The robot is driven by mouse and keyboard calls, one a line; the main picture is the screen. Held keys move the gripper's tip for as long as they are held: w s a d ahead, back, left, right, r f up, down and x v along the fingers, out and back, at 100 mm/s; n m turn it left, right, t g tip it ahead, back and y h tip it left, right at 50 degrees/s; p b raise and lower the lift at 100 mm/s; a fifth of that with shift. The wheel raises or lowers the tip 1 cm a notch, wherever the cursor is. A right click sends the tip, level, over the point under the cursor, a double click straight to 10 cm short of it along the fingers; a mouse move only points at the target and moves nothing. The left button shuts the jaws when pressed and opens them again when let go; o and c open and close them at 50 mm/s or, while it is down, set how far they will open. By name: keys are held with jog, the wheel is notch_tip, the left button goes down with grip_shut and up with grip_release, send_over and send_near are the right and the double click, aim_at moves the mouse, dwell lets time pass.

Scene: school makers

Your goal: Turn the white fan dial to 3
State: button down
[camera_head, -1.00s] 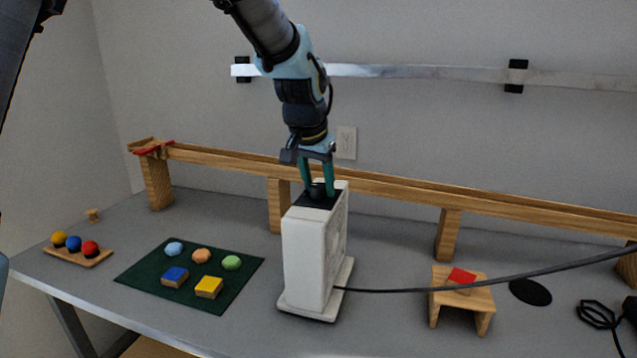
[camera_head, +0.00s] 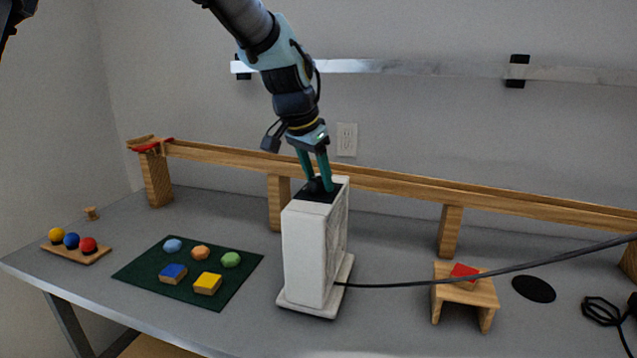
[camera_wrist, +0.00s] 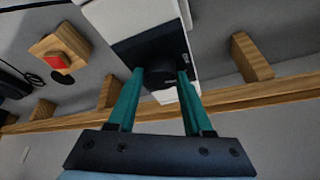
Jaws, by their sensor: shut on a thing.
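The white fan (camera_head: 312,250) stands upright on the table on its flat base. Its top carries a black panel (camera_head: 320,194) with a black dial (camera_head: 316,185). My gripper (camera_head: 317,186) comes down from above, tilted, with its teal fingers shut on the dial. In the wrist view, the fingers (camera_wrist: 160,82) lie on either side of the dial on the black panel (camera_wrist: 150,46) of the white fan (camera_wrist: 125,15). The dial's markings are too small to read, so I cannot tell its setting.
A wooden rail (camera_head: 400,190) on posts runs behind the fan. A dark cord (camera_head: 420,284) runs right from the fan. A small wooden stand (camera_head: 482,294) holds a red block (camera_head: 464,273). A green mat (camera_head: 230,283) with coloured blocks lies left.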

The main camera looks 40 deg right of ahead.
jog(key=m, duration=0.1)
jog(key=m+g+b, duration=0.1)
jog(key=m, duration=0.2)
jog(key=shift+w+m+g, duration=0.25)
jog(key=shift+m+g, duration=0.05)
jog(key=shift+g, duration=0.1)
jog(key=m+g, duration=0.1)
jog(key=m, duration=0.1)
jog(key=m+g, duration=0.1)
jog(key=m, duration=0.2)
jog(key=shift+w+r+y+p, duration=0.1)
jog(key=shift+y+p, duration=0.2)
jog(key=shift+p, duration=0.1)
jog(key=m+y+p, duration=0.1)
jog(key=m, duration=0.2)
jog(key=m+g+p, duration=0.1)
jog(key=m+p, duration=0.1)
jog(key=m, duration=0.1)
jog(key=shift+w+d+y, duration=0.1)
jog(key=shift+y, duration=0.3)
jog(key=shift+d+m+g+y+p, duration=0.1)
jog(key=shift+m+g+y+p, duration=0.3)
jog(key=shift+m+p, duration=0.8)
jog(key=shift+m+y+p, duration=0.6)
jog(key=shift+m+p, duration=0.3)
jog(key=shift+m, duration=0.5)
jog(key=shift+c, duration=1.5)
grip_release()
